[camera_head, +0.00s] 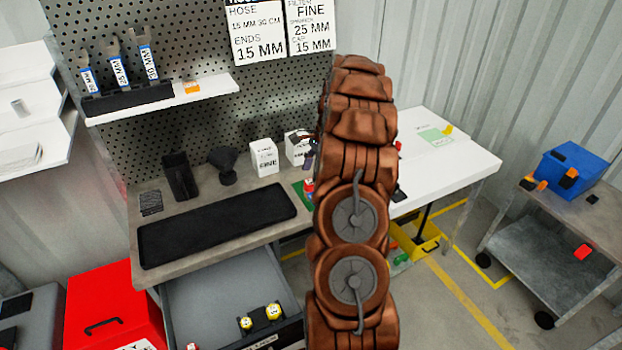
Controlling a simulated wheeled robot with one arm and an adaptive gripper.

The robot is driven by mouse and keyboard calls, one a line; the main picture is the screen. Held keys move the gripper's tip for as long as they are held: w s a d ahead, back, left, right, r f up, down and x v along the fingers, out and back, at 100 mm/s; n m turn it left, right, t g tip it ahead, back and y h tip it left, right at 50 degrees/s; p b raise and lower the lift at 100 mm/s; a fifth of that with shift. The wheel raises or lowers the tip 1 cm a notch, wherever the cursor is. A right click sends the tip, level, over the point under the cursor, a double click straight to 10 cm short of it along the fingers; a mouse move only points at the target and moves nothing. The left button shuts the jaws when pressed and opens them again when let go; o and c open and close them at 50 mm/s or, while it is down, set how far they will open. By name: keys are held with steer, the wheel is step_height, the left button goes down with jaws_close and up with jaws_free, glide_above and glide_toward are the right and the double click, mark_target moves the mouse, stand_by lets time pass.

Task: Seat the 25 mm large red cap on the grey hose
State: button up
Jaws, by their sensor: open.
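I cannot make out the large red cap or the grey hose for certain. A small red and white item (308,185) shows at the left edge of my brown arm, on the workbench. It is too small and too covered to name. My arm rises through the middle of the view and hides part of the bench and the white table behind it. I see no fingers of my gripper.
The workbench (150,275) bears a long black tray (222,224), a black holder (180,176) and white boxes (264,157). An open drawer (205,300) holds yellow-and-white items (260,317). A white table (455,165) and a trolley with a blue bin (572,172) stand right.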

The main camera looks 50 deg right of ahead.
steer(key=v, duration=0.9)
stand_by(0.4)
